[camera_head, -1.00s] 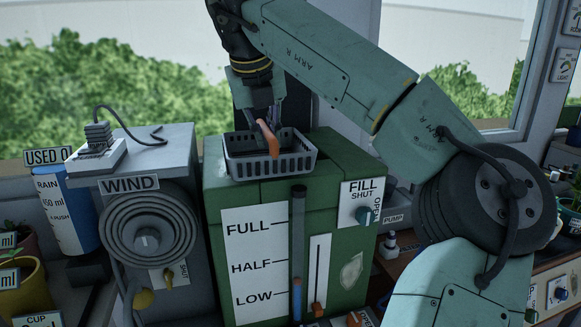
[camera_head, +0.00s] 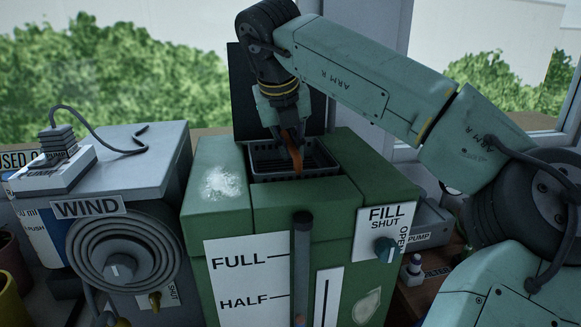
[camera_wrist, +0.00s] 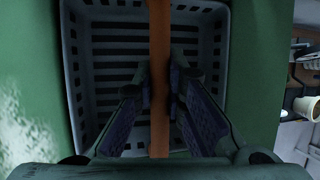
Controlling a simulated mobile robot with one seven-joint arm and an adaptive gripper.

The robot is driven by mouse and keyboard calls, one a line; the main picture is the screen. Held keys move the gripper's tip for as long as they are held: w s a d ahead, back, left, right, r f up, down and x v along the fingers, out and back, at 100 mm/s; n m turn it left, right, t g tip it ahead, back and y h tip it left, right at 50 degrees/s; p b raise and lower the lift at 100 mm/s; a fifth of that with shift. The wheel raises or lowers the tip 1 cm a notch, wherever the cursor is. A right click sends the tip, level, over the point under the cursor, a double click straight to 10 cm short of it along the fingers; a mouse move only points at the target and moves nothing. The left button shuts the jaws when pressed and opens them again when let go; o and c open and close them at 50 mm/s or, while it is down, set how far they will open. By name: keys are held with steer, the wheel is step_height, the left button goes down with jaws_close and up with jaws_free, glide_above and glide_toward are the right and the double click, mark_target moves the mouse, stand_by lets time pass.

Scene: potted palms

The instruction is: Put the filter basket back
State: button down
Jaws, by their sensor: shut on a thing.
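The filter basket (camera_head: 318,165) is a dark grey slatted basket with an orange handle (camera_head: 297,160). It sits sunk in the square opening in the top of the green tank (camera_head: 305,207), with its rim about level with the tank top. My gripper (camera_head: 290,150) points down over the basket and is shut on the orange handle. In the wrist view, the handle (camera_wrist: 159,70) runs between the two fingers, and the basket's slatted floor and walls (camera_wrist: 222,60) show around them. Whether the basket rests on anything inside the opening is hidden.
A dark raised lid (camera_head: 246,85) stands behind the opening. A whitish patch (camera_head: 221,183) marks the tank top at left. A grey box with a WIND label (camera_head: 90,206) and coiled hose stands at left. The FILL knob (camera_head: 386,248) is on the tank's front right.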

mark_target(290, 166)
steer(key=shift+f+p, duration=0.35)
steer(key=shift+f, duration=1.75)
steer(key=shift+f, duration=0.15)
steer(key=c, duration=1.6)
jaws_free()
steer(key=shift+c, duration=0.2)
steer(key=b+v, duration=0.1)
steer(key=v, duration=1.1)
steer(key=shift+r+b, duration=0.2)
steer(key=shift+b, duration=0.15)
